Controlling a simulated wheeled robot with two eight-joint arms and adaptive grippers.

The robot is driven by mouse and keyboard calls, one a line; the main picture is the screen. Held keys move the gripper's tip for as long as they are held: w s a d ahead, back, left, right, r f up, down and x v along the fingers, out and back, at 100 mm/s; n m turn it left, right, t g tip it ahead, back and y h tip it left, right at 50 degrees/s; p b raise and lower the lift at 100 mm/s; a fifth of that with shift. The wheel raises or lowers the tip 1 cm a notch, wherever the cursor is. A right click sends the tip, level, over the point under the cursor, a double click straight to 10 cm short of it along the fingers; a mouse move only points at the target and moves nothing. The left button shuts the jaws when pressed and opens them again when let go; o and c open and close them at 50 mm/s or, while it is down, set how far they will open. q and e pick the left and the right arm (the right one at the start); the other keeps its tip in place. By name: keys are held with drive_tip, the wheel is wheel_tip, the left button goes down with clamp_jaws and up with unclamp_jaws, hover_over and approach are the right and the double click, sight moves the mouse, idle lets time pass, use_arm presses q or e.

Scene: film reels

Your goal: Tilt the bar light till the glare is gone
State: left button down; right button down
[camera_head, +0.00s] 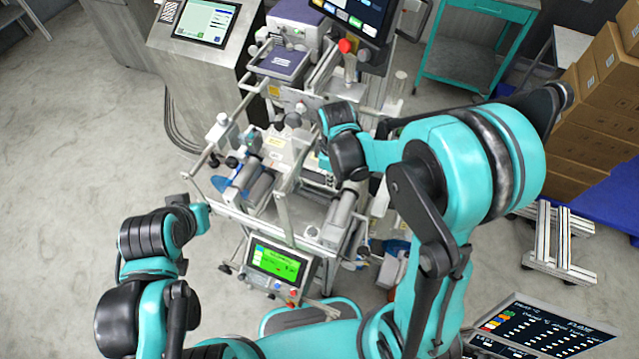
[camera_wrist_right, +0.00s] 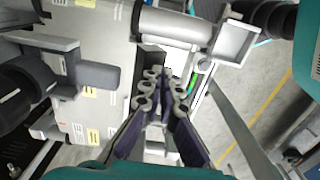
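A film-winding machine (camera_head: 270,205) with metal rails and grey rollers stands in the middle of the head view. I cannot pick out the bar light or any glare for certain. My right arm reaches in from the right over the machine, and its wrist hides part of it; its fingers are not clear there. In the right wrist view my right gripper (camera_wrist_right: 164,78) has its fingertips drawn together, with nothing clearly between them. A dark block and a pale roller (camera_wrist_right: 178,25) lie just beyond the tips. My left arm is at the lower left, beside the machine; its fingers are hidden.
A green-lit control screen (camera_head: 277,262) is on the machine's near side. A monitor (camera_head: 362,12) and a console screen (camera_head: 207,20) stand behind. Cardboard boxes (camera_head: 590,120) are stacked at the right. Bare floor (camera_head: 80,150) is free at the left.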

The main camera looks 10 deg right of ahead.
drive_tip(key=shift+w+d+r+p, duration=0.1)
drive_tip(key=shift+w+r+p, duration=0.05)
drive_tip(key=shift+r+p, duration=2.25)
drive_tip(key=shift+r, duration=1)
drive_tip(key=shift+s+d+b, duration=0.1)
drive_tip(key=shift+s+b, duration=0.15)
drive_tip(key=shift+b, duration=0.25)
drive_tip(key=s+d+m+t+b, duration=0.4)
drive_tip(key=s+m+t+b, duration=0.3)
drive_tip(key=s+m+b, duration=0.3)
drive_tip(key=f+m+b, duration=0.1)
drive_tip(key=b, duration=0.1)
drive_tip(key=shift+d+b, duration=0.2)
drive_tip(key=shift+b, duration=0.1)
drive_tip(key=shift+d+r, duration=0.1)
